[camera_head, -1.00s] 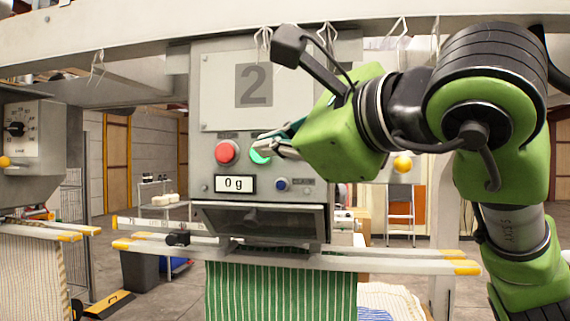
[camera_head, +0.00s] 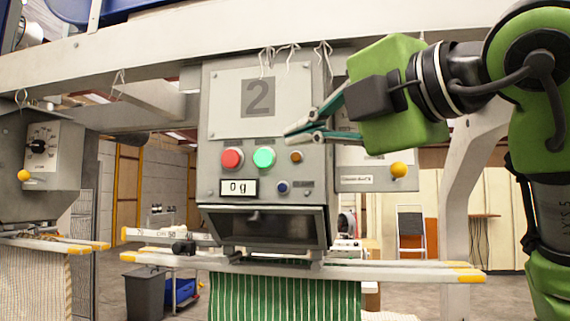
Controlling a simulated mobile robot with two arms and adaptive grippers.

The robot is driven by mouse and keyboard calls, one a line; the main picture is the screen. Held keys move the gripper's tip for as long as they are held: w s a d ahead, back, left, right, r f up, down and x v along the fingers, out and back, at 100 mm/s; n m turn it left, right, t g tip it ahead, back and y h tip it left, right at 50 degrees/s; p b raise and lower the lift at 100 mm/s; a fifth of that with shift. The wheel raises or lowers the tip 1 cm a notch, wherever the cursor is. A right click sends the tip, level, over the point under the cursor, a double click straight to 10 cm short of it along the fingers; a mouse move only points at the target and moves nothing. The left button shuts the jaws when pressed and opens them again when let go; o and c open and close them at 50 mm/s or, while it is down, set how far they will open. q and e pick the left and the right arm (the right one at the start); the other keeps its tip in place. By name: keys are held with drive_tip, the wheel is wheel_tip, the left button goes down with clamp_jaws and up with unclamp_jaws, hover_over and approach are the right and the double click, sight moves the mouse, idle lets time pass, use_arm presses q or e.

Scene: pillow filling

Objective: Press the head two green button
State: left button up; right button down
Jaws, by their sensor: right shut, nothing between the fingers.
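The head two panel (camera_head: 225,105) is a grey box marked with a large 2. Its round green button (camera_head: 264,158) sits between a red button (camera_head: 231,159) and a small orange one (camera_head: 296,157), and is fully visible. A display below them (camera_head: 238,187) reads 0 g. My right gripper (camera_head: 290,134) is in front of the panel, its fingertips pointing left, up and to the right of the green button and apart from it in the picture. It is shut and empty. My left gripper is out of view.
A green striped pillow cloth (camera_head: 285,297) hangs under the head's chute. A white rail with yellow ends (camera_head: 400,272) crosses in front. Another head with a dial (camera_head: 38,147) stands at left. A dark bin (camera_head: 145,293) is on the floor behind.

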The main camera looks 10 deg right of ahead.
drive_tip(key=m, duration=0.2)
drive_tip(key=shift+s+d+m, duration=0.15)
drive_tip(key=shift+s+m, duration=0.1)
drive_tip(key=shift+m, duration=0.15)
drive_tip(key=p, duration=0.6)
approach(255, 158)
drive_tip(key=x, duration=0.5)
drive_tip(key=shift+s+r, duration=0.1)
drive_tip(key=shift+r, duration=0.05)
drive_tip(key=shift+w, duration=0.3)
